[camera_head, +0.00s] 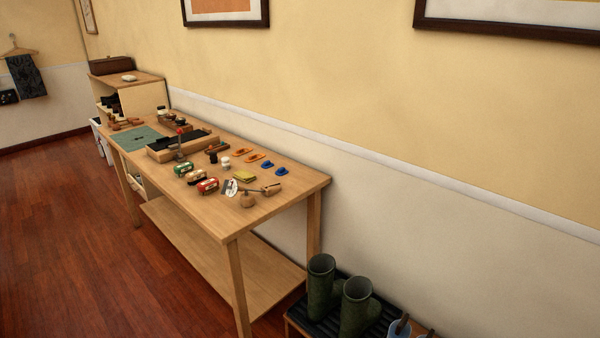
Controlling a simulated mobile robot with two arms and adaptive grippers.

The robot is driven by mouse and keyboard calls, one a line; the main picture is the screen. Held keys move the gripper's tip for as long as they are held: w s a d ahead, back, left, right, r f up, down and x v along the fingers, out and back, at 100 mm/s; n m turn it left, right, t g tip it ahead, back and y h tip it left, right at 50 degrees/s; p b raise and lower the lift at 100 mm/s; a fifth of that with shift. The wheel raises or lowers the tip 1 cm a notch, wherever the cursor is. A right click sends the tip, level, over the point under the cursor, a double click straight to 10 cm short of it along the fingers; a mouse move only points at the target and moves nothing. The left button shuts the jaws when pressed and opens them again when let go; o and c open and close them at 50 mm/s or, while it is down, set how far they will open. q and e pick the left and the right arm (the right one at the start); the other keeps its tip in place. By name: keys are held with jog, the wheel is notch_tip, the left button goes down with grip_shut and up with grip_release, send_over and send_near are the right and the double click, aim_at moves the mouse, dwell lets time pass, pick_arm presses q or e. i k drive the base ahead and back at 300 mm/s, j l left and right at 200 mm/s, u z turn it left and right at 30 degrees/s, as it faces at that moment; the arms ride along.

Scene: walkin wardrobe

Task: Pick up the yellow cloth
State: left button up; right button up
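The yellow cloth (245,176) lies as a small folded piece on the wooden table (300,188), toward its near right end. Orange and blue small items lie behind it, and a round brown object (247,199) and a white-and-black item (229,187) lie in front of it. Neither of my grippers shows in the head view, and nothing touches the cloth from above.
Several small tins (207,185) and a tray of dark items (160,153) crowd the table. Green boots (356,305) stand on a low rack at the bottom right. A shelf unit (150,97) stands beyond the table. The red wood floor (70,240) at left is clear.

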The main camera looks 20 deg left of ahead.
aim_at(242, 175)
jog(key=i+j+z, duration=0.1)
jog(key=j+z, duration=0.3)
jog(key=j, duration=0.15)
jog(key=j+z, duration=0.35)
jog(key=j, duration=0.25)
jog(key=j+z, duration=0.4)
jog(key=j, duration=0.2)
